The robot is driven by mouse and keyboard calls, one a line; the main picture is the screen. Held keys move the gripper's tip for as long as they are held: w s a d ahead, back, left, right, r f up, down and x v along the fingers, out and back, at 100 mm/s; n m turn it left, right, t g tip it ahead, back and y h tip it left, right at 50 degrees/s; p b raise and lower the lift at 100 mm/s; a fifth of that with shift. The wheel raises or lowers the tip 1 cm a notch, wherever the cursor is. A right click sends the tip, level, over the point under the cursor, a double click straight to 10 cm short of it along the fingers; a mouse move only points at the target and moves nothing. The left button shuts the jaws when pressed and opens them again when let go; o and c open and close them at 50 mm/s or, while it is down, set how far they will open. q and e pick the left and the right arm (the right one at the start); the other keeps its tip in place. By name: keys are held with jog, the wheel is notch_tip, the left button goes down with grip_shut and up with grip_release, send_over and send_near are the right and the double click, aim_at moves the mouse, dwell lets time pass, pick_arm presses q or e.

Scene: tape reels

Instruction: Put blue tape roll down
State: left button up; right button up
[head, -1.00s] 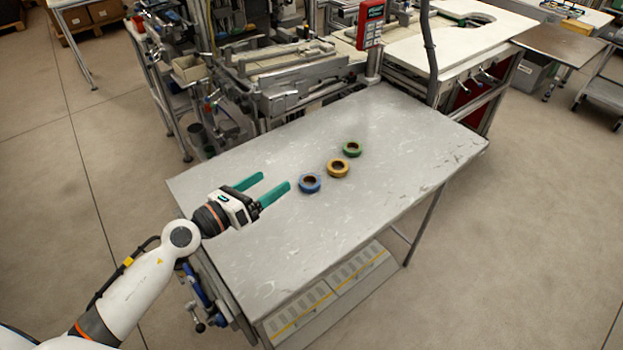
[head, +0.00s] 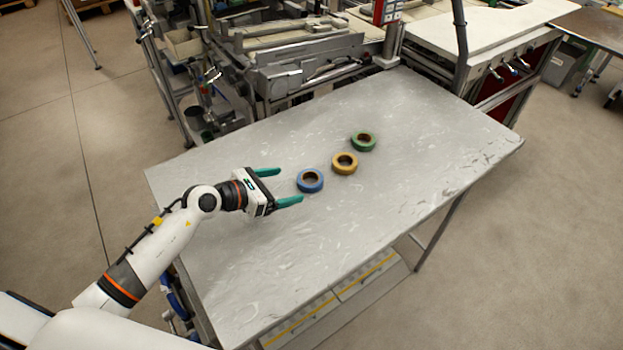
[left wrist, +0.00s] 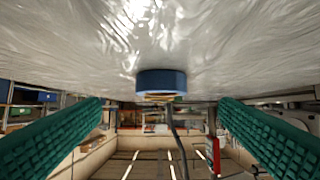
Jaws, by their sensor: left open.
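The blue tape roll (head: 310,187) lies flat on the grey metal table, nearest my left gripper (head: 284,186). The left gripper's two green fingers are open and empty, pointing toward the roll from the left, with the roll just beyond the fingertips. In the left wrist view the blue roll (left wrist: 161,81) shows centred between the spread fingers, against the table surface, which appears at the top. The yellow tape roll (head: 344,163) and the green tape roll (head: 363,141) lie in a diagonal row behind the blue one. My right gripper is not in view.
The grey table (head: 420,130) is clear apart from the three rolls, with wide free room in front and to the right. Machinery (head: 290,75) stands along its back edge, and a white-topped bench (head: 480,35) stands behind at the right.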

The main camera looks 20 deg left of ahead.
aim_at(317, 176)
pick_arm(q)
jog(key=x, duration=0.3)
jog(key=shift+w+d, duration=0.1)
jog(key=shift+d, duration=0.15)
jog(key=shift+w+d+f, duration=0.1)
jog(key=shift+w+d, duration=0.2)
jog(key=shift+w, duration=0.25)
jog(key=p+x, duration=0.1)
jog(key=x, duration=0.3)
jog(key=shift+w, duration=0.25)
jog(key=shift+c, duration=0.3)
jog(key=c, duration=1.1)
notch_tip(317, 176, up, 10)
jog(key=s+a+r+m+g+h, duration=0.1)
jog(key=s+r, duration=0.2)
jog(key=s, duration=0.6)
jog(key=s+r+m+g+h, duration=0.1)
jog(key=s+r, duration=0.3)
jog(key=s, duration=0.5)
jog(key=shift+s+a+m+g+h+p, duration=0.25)
jog(key=shift+a+m+g+h+p, duration=0.2)
jog(key=shift+m, duration=0.25)
